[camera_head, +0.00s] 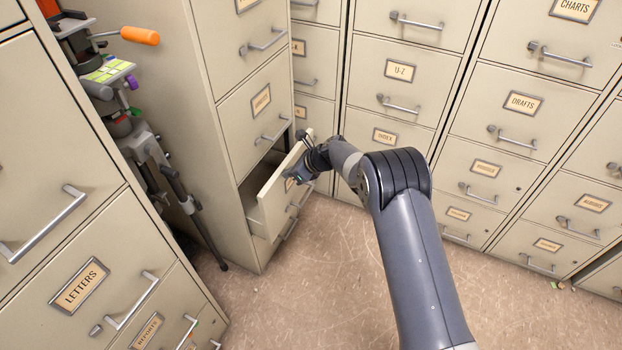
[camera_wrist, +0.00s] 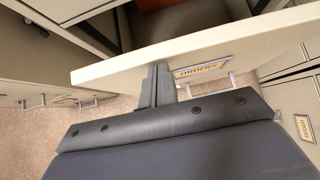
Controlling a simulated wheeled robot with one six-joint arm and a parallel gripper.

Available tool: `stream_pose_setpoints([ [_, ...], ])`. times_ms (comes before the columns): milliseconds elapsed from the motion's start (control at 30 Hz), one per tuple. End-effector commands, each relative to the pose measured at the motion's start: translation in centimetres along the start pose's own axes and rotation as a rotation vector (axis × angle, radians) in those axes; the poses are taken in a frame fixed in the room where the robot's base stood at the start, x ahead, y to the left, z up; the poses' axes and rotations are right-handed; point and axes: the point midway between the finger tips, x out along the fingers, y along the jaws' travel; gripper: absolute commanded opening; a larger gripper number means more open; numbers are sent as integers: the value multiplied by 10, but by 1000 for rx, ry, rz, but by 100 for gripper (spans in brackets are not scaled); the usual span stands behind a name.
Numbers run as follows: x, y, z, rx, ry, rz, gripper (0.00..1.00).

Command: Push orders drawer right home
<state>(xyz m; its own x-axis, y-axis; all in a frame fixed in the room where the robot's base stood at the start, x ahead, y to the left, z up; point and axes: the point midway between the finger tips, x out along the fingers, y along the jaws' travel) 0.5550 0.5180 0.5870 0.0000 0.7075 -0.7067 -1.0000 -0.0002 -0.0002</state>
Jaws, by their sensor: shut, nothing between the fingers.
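The orders drawer (camera_head: 268,205) stands pulled out of the cabinet at centre left in the head view. In the wrist view its front panel (camera_wrist: 120,66) runs across the picture, with the ORDERS label (camera_wrist: 203,69) and a bar handle to the right of my fingers. My gripper (camera_head: 297,172) is at the outer face of that front; in the wrist view its fingers (camera_wrist: 158,84) are together, with nothing between them. The tips meet the front's edge in the picture; I cannot tell whether they touch it. My wrist hides part of the front in the head view.
The drawer's cabinet (camera_head: 228,130) has shut drawers above. A tripod (camera_head: 165,165) with an orange-handled head stands left of it. The LETTERS cabinet (camera_head: 110,245) fills the left foreground. More cabinets (camera_head: 400,70) line the back and right. The floor (camera_head: 320,270) in front is clear.

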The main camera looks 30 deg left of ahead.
Motion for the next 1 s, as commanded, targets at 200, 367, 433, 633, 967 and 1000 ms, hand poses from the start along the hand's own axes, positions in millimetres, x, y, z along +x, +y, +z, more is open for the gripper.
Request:
stream_pose_setpoints([
  [200,28,0,25,-3,-1,0,0],
  [367,43,0,40,-2,0,0,0],
  [433,48,0,45,-2,0,-1,0],
  [633,58,0,56,-2,0,-1,0],
  [967,54,-3,54,1,1,-1,0],
  [1000,52,-4,51,2,2,-1,0],
])
